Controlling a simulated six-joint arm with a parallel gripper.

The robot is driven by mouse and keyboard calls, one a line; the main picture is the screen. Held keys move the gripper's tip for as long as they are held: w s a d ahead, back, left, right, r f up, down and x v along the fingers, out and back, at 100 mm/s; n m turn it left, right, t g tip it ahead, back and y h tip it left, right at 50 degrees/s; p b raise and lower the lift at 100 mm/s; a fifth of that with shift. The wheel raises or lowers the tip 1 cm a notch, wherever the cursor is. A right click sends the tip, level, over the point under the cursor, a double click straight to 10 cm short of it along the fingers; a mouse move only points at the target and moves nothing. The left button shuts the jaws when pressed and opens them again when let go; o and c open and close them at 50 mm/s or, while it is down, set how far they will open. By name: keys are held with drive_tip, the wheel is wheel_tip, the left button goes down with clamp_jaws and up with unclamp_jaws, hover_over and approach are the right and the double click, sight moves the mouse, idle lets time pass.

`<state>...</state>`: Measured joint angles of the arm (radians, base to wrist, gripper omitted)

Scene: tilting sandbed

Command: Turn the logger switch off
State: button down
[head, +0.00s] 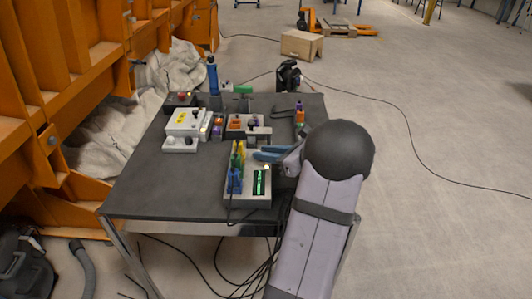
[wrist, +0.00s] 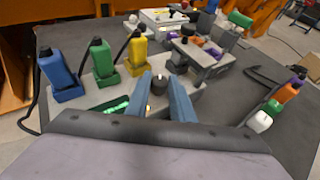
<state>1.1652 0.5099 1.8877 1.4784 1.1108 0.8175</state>
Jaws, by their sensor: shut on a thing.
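The logger (head: 232,197) is a pale grey box at the near right of the dark table, with a lit green display (head: 259,183). Blue, green and yellow plugs (wrist: 136,53) stand in a row along its left side. In the wrist view a dark round switch knob (wrist: 159,84) stands on the logger between my blue fingers. My gripper (wrist: 161,79) is shut on this knob, and its fingers also show over the logger's far end in the head view (head: 257,154). The knob is hidden in the head view, and my wrist covers part of the display in the wrist view.
Behind the logger stand a grey block with orange and purple parts (head: 236,125) and a white box with knobs (head: 186,122). A tall blue bottle-like thing (head: 212,76) is at the back. The table's left front is clear.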

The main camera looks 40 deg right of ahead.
drive_tip(key=shift+r+n+y+p, duration=0.1)
drive_tip(key=shift+n+y+p, duration=0.2)
drive_tip(key=shift+y+p, duration=0.15)
drive_tip(key=shift+d+n+y+p, duration=0.15)
drive_tip(key=shift+n+y+p, duration=0.35)
drive_tip(key=shift+y+p, duration=0.2)
drive_tip(key=n+y+p, duration=0.1)
drive_tip(key=n+g+y+p, duration=0.1)
drive_tip(key=shift+w+d+n+g+y+p, duration=0.1)
drive_tip(key=shift+d+n+g+y+p, duration=0.05)
drive_tip(key=shift+n+g+y+p, duration=0.2)
drive_tip(key=shift+w+d+n+g+y+p, duration=0.15)
drive_tip(key=shift+n+g+y+p, duration=0.4)
drive_tip(key=shift+n+g+y, duration=0.55)
drive_tip(key=shift+w+d+n+g+y, duration=0.15)
drive_tip(key=shift+n+g+y, duration=0.4)
drive_tip(key=shift+n+y, duration=0.55)
drive_tip(key=c, duration=1.5)
unclamp_jaws()
drive_tip(key=shift+c, duration=0.2)
